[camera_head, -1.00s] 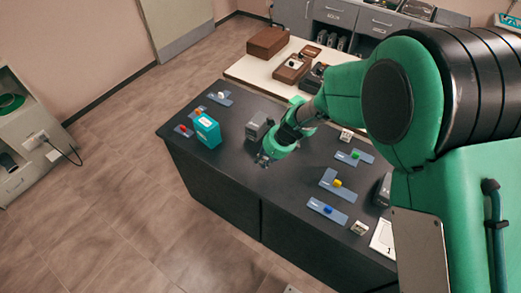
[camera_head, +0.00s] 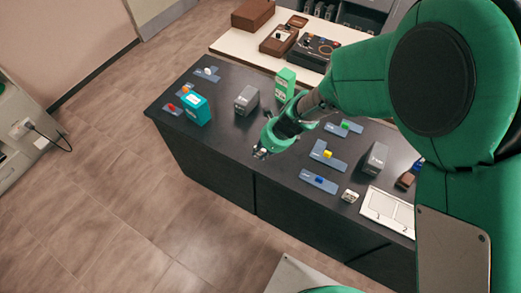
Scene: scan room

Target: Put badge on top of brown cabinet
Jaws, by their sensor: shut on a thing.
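My gripper (camera_head: 260,153) is over the front part of the dark counter, near its front edge. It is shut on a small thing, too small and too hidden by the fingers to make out. I cannot pick out a badge anywhere else in view. A plain brown box-shaped piece (camera_head: 253,14), which may be the brown cabinet, stands at the far left end of the pale table at the back. Its top looks bare. My gripper is well apart from it, on the near side.
The dark counter (camera_head: 215,146) holds a teal box (camera_head: 195,109), grey boxes (camera_head: 247,98), a green box (camera_head: 285,84) and several blue-grey plates with coloured pieces (camera_head: 320,181). The pale table (camera_head: 236,47) behind bears a smaller brown box (camera_head: 279,40) and a dark device (camera_head: 315,51). Floor at left is clear.

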